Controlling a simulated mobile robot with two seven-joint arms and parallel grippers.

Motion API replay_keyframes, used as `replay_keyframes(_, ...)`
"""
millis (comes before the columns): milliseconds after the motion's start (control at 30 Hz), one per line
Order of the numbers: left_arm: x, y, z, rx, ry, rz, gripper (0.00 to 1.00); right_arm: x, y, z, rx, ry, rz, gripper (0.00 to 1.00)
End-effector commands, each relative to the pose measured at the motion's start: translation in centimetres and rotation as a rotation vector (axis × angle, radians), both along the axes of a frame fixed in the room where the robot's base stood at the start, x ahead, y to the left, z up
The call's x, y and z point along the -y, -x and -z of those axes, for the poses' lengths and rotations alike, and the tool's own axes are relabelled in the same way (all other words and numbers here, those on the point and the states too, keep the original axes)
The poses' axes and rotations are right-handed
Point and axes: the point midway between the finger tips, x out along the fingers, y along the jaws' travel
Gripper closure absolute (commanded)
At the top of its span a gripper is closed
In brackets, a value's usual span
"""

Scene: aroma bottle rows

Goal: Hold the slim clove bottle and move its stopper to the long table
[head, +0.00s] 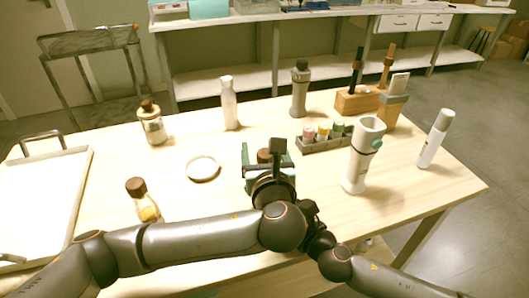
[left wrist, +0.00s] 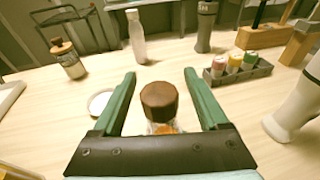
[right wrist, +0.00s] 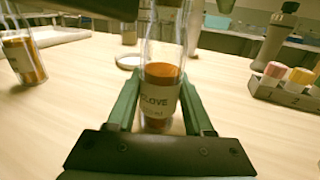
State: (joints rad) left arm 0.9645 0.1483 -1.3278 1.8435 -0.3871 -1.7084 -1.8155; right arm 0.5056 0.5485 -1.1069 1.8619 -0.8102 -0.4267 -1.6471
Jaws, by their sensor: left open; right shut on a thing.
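The slim clove bottle (right wrist: 160,100) is clear glass with amber contents and a label reading CLOVE. In the head view the stopper (head: 264,155) shows between the green fingers of my left gripper (head: 268,152). My left arm hides most of the bottle and my right gripper there. The pale wooden table (head: 235,145) lies beneath.
Brown-capped bottles (head: 153,127) (head: 142,200) stand left, and a round white dish (head: 203,169) lies nearby. A vial rack (head: 322,143), a white-grey device (head: 361,160) and a white bottle (head: 435,140) stand right. A tray (head: 45,200) is far left. A long bench (head: 235,25) runs behind.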

Motion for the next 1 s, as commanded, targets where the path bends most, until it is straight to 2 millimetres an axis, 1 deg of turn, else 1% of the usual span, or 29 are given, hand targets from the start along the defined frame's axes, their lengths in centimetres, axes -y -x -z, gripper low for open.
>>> replay_keyframes(133, -0.02, 0.00, -0.02, 0.001, 0.000, -0.001, 0.23, 0.01, 0.01, 0.04, -0.001, 0.001, 0.000, 1.00)
replay_keyframes(800, -0.01, 0.04, -0.02, 0.001, -0.001, 0.000, 0.99, 0.01, 0.01, 0.04, -0.001, 0.001, 0.000, 1.00)
replay_keyframes(833, 0.00, 0.04, -0.02, 0.001, -0.001, 0.000, 1.00, 0.01, 0.01, 0.04, -0.001, 0.000, 0.000, 1.00)
replay_keyframes(1000, -0.01, 0.04, -0.01, 0.001, -0.001, -0.001, 1.00, 0.01, 0.01, 0.05, -0.001, 0.000, 0.000, 1.00)
